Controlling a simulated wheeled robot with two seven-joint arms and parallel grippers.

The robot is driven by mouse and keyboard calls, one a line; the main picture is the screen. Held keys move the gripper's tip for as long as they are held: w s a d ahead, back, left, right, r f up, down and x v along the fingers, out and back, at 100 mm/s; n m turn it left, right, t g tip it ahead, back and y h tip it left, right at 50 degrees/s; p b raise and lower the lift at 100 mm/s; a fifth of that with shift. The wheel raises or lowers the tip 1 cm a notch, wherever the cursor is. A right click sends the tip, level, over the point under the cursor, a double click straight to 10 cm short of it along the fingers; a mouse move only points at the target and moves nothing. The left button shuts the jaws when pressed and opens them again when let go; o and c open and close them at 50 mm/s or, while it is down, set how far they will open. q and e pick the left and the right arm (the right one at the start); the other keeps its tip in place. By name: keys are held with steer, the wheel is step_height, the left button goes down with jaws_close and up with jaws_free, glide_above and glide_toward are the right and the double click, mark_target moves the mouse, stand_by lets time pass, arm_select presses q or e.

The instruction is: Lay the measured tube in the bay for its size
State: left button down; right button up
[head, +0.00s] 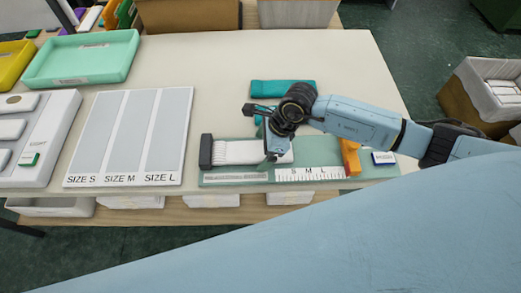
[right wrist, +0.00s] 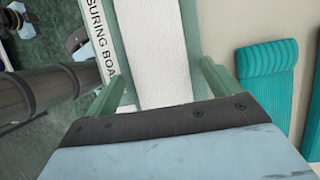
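A white ribbed tube (head: 236,152) lies flat along the green measuring board (head: 215,178), its left end by a dark end block (head: 206,151). My right gripper (head: 272,157) is over the tube's right part. In the right wrist view my right gripper (right wrist: 160,85) is open, with one green finger on each side of the white tube (right wrist: 155,45). Whether the fingers touch it I cannot tell. The size tray (head: 129,172) has three grey bays marked SIZE S, SIZE M and SIZE L, all empty. My left gripper is not in view.
An orange piece (head: 351,157) stands at the board's right, beside a small blue-and-white block (head: 383,158). A teal tube (head: 283,87) lies behind the board; another is partly hidden by my arm. A mint tray (head: 82,60) stands back left. The table between is clear.

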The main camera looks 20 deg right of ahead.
steer(key=c, duration=1)
steer(key=shift+c, duration=0.2)
